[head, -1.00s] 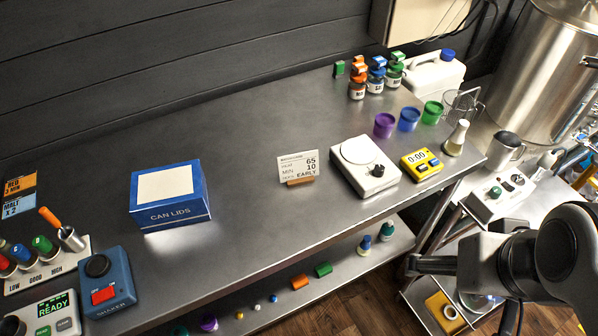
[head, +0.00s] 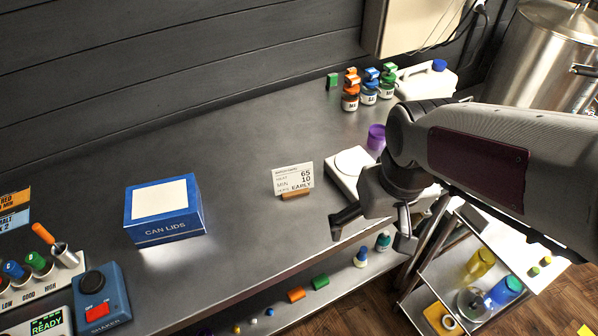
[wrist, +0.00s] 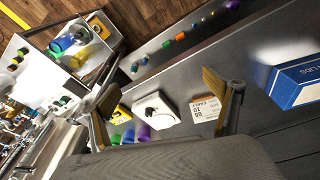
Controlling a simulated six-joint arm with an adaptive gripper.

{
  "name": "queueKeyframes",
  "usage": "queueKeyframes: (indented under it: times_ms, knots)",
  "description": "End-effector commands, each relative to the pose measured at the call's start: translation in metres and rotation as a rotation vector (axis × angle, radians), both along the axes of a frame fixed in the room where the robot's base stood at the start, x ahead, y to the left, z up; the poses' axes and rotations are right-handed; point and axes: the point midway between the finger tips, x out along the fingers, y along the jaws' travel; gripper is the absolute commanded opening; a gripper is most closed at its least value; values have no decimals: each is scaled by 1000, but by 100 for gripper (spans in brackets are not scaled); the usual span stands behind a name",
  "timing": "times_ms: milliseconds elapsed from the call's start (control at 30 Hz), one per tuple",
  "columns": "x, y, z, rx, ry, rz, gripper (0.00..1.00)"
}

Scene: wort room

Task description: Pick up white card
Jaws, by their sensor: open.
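The white card (head: 292,178) stands upright in a small brown holder (head: 295,194) on the steel bench, with black print reading 65, 10 and EARLY. It also shows in the wrist view (wrist: 206,112), just beside one finger. My gripper (head: 373,231) is open and empty, to the right of the card and nearer the bench's front edge, apart from it. In the wrist view my gripper's two fingers (wrist: 165,118) are spread wide, with a white scale (wrist: 157,110) seen between them.
A blue CAN LIDS box (head: 163,209) stands left of the card. The white scale is right of the card, partly hidden by my arm. Several small bottles (head: 368,88) and a purple cup (head: 376,137) stand behind. The bench between box and card is clear.

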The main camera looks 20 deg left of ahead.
Motion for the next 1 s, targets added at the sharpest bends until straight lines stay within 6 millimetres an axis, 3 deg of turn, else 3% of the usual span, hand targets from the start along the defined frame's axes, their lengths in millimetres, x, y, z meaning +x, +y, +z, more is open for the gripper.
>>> queueKeyframes:
  times_ms: [700, 867, 1000]
  knots:
    - [79, 138, -67, 9, -27, 162, 89]
    - [103, 166, -72, 36, -69, 169, 89]
    - [127, 182, -57, 77, -135, 158, 89]
